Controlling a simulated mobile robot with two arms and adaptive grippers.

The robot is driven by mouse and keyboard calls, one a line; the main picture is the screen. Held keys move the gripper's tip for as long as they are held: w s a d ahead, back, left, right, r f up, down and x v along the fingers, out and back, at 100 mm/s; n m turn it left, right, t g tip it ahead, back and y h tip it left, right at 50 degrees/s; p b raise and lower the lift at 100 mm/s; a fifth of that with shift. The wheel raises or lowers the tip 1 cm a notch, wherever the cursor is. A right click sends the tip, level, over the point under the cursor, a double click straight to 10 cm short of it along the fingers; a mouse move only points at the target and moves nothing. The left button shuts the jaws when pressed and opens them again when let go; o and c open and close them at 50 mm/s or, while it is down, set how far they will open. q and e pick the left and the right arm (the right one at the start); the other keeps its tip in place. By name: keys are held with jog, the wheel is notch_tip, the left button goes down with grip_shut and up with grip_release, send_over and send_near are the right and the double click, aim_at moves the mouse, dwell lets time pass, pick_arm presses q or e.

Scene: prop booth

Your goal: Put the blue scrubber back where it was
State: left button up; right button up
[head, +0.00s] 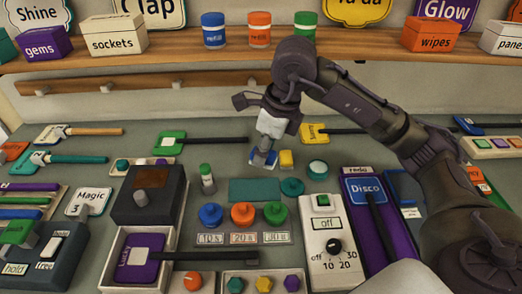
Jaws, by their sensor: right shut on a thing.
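My right gripper (266,147) reaches in from the right and points down over the middle of the bench. It is shut on the blue scrubber (263,159), a small blue block with a pale part, partly hidden by the fingers. The scrubber is at or just above the grey-green bench top; I cannot tell if it touches. A small yellow block (286,159) is close to its right. My left gripper is not in view.
A white round tub (318,169) and a green-capped bottle (207,178) stand nearby. A teal pad (254,190) lies in front. A green paddle (170,143) lies to the left, a yellow one (315,132) to the right. Labelled boxes and jars line the shelf (180,58) behind.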

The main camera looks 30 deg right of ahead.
jog(key=w+d+p, duration=0.2)
jog(key=w+d, duration=0.2)
jog(key=w, duration=0.5)
jog(key=f, duration=0.4)
jog(key=f+p, duration=0.1)
jog(key=f, duration=0.1)
jog(key=shift+w+d, duration=0.2)
jog(key=shift+d, duration=0.05)
jog(key=shift+f, duration=0.55)
notch_tip(320, 180, down, 4)
jog(key=shift+r+p, duration=0.1)
jog(key=shift+p, duration=0.4)
jog(key=shift+w+f+p, duration=0.15)
jog(key=shift+f+p, duration=0.05)
jog(key=shift+p, duration=0.2)
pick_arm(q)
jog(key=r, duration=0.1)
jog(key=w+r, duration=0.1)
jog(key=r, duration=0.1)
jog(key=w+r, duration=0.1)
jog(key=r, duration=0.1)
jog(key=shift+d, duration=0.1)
pick_arm(e)
jog(key=shift+f, duration=0.15)
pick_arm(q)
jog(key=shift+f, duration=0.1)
pick_arm(e)
jog(key=shift+f, duration=0.1)
